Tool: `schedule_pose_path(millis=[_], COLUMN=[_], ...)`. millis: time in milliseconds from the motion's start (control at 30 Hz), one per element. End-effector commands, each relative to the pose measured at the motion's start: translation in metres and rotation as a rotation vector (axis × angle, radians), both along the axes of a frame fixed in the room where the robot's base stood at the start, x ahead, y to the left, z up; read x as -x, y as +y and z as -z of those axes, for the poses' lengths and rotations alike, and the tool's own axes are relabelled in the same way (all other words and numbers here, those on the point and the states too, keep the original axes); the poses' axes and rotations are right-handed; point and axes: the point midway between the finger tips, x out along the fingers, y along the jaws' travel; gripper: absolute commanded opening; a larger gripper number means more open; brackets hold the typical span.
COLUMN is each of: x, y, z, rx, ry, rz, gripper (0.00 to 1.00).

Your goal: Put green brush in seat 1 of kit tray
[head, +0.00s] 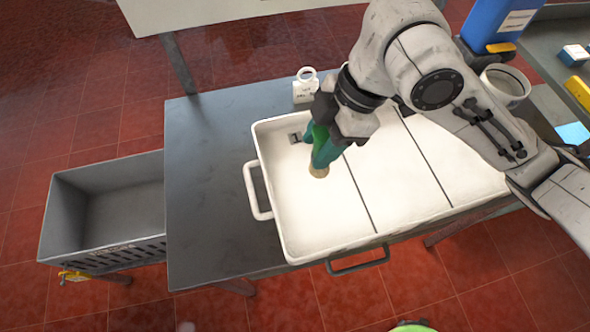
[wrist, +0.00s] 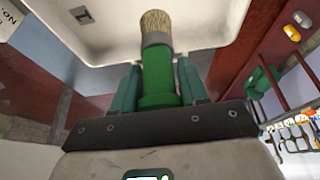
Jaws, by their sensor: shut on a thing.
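My gripper (head: 322,148) is shut on the green brush (head: 320,133), above the left part of the white kit tray (head: 263,165). In the wrist view the green brush (wrist: 158,75) sits between the teal fingers of my gripper (wrist: 157,85), its grey collar and tan bristles pointing away from the palm. In the head view the bristles point down toward the tray floor; I cannot tell whether they touch it. Dark lines divide the tray into compartments. The left compartment has a small dark-grey piece at its back left, also in the wrist view (wrist: 82,15). My arm hides part of the tray's back.
The tray stands on a grey table (head: 215,200), whose left part is bare. A grey bin (head: 105,210) is left of the table. A white round container (head: 507,86) and a blue container (head: 497,22) are at the back right.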

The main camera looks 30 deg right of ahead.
Motion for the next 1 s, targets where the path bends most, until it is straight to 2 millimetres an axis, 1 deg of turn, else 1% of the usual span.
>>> schedule_pose_path(millis=[33,200,433,500,600,667,767,1000], x=[-0.003,-0.014,-0.022,-0.025,-0.025,-0.024,-0.024,-0.024], y=[0.007,0.022,0.03,0.035,0.033,0.034,0.034,0.034], z=[0.007,0.029,0.043,0.052,0.068,0.074,0.078,0.079], rx=[-0.004,-0.002,-0.002,-0.001,-0.002,-0.003,0.0,-0.001], ry=[0.006,0.003,0.003,0.003,0.004,0.002,0.001,0.0], rz=[-0.002,-0.002,0.0,0.0,0.003,0.002,0.0,-0.001], gripper=[0.12,0.12,0.12,0.12,0.12,0.12,0.12,0.12])
